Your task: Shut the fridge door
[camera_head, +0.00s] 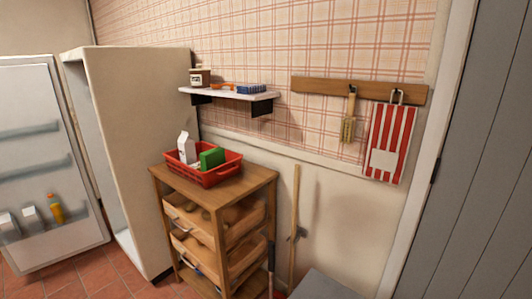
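The fridge (140,130) is a tall cream-white cabinet at the left, against the plaid wall. Its door (40,165) stands open at the far left, swung out from the body, with its inner side facing me. The door's inner side has several shelves. On the lowest shelf stand an orange bottle (56,209) and small white cartons (31,216). The fridge's opening shows as a narrow strip, and its inside is mostly hidden. The door's left edge is cut off by the picture. Neither of my grippers is in view.
A wooden stand (218,205) with drawers and a red basket (222,174) on top is right of the fridge. A wall shelf (229,94) hangs above. A grey door (480,170) is at right. Tiled floor (110,276) shows before the fridge.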

